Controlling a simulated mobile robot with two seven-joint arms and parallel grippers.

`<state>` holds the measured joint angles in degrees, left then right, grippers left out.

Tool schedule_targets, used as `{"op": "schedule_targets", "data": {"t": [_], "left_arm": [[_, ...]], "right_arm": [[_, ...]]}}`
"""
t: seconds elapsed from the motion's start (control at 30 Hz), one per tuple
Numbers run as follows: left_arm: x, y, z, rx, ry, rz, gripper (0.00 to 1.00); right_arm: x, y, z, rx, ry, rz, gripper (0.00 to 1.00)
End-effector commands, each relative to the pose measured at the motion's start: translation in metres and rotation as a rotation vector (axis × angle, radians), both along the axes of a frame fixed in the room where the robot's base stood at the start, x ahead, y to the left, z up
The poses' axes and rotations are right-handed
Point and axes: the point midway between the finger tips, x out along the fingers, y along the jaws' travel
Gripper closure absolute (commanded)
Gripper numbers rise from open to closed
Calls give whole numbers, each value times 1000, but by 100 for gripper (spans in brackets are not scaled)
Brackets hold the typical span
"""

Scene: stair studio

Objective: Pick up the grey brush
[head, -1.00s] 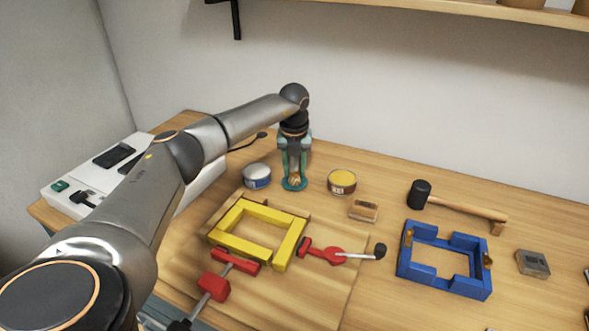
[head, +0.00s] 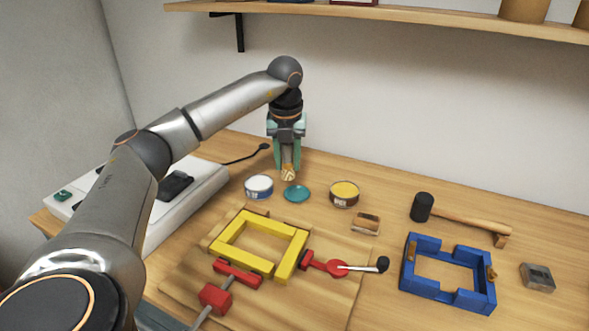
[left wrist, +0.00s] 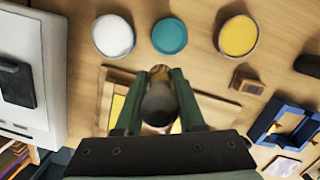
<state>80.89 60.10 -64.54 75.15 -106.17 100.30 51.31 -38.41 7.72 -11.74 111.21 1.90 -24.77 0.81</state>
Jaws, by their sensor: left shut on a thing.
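My left gripper (head: 288,168) is shut on the grey brush and holds it in the air above the back of the table. In the head view a tan, patterned part of the brush (head: 288,174) shows at the fingertips; the rest is hidden by the fingers. In the left wrist view the brush (left wrist: 159,103) shows as a rounded grey body between the two green fingers, with a brownish end beyond. A flat teal dish (head: 297,193) lies on the table below the gripper, apart from the brush. My right gripper is not in view.
A white-topped can (head: 259,187) and a yellow-topped can (head: 344,194) flank the dish. A yellow frame (head: 259,243) with red clamps (head: 237,275) lies in front. A small wooden block (head: 366,223), a mallet (head: 460,218) and a blue frame (head: 447,278) are to the right. A shelf (head: 400,12) overhangs behind.

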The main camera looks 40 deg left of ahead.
Motion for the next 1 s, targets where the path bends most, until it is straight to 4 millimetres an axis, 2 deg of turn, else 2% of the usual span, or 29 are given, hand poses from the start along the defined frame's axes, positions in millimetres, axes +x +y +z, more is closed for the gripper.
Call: {"op": "schedule_targets", "data": {"t": [0.2,0.5,0.7,1.0], "left_arm": [[-36,-10,13,1,1,-1,100],[-71,-22,30,-1,1,-1,100],[-81,-26,35,0,1,0,100],[-83,-27,36,-1,2,0,100]], "right_arm": [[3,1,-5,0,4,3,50],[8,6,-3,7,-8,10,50],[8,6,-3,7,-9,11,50],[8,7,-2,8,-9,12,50]]}}
